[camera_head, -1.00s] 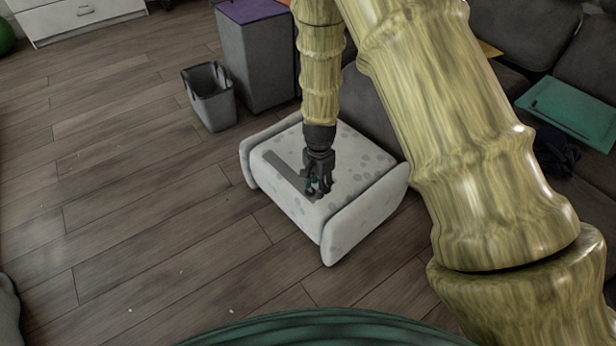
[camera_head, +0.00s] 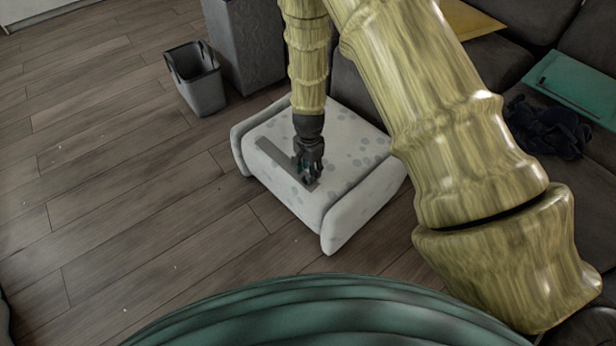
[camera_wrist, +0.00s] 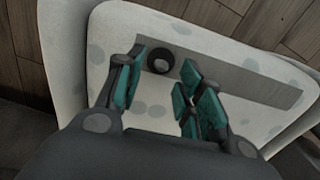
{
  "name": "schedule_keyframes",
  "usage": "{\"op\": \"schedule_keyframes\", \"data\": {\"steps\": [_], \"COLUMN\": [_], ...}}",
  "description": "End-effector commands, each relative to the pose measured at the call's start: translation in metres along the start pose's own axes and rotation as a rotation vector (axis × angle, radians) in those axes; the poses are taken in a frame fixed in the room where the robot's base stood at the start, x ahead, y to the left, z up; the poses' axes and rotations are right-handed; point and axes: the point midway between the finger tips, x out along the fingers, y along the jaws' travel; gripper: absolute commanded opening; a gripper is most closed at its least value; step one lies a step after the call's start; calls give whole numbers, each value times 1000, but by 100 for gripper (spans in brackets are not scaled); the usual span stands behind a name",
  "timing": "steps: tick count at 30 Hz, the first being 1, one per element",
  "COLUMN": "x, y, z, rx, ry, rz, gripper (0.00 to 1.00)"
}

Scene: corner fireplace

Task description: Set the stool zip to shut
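The stool (camera_head: 352,150) is a white, grey-spotted block with raised padded sides on the floor. A flat grey strip (camera_head: 272,153) runs along its top; it also shows in the wrist view (camera_wrist: 235,82). A dark round knob (camera_wrist: 160,60), which seems to be the zip's slider, sits at the strip's left end in the wrist view. My gripper (camera_head: 309,182) points down at the strip's near end in the head view. Its teal-padded fingers are open, one on each side of the knob, with a gap visible. In the head view my gripper hides the knob.
A grey bin (camera_head: 196,82) and a tall grey box (camera_head: 245,45) stand behind the stool to the left. A dark sofa (camera_head: 515,60) holds a teal folder (camera_head: 575,85) and a dark cloth (camera_head: 548,130). Wooden floor (camera_head: 130,200) is free at left.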

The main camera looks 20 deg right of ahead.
Motion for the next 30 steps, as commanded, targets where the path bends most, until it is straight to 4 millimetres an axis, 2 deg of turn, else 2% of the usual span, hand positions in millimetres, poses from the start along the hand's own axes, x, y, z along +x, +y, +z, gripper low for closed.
{"op": "schedule_keyframes", "data": {"steps": [1, 6, 18, 19, 25, 30], "x": [9, 24, 28, 28, 28, 28], "y": [0, 0, -1, -1, -1, -1], "z": [0, 1, 1, 1, 1, 1], "rx": [0, -1, -3, -3, -3, -2], "ry": [0, 0, 0, 0, 0, 0], "rz": [0, 0, 0, 0, 0, 0], "gripper": [38, 38, 38, 36, 0, 0]}}
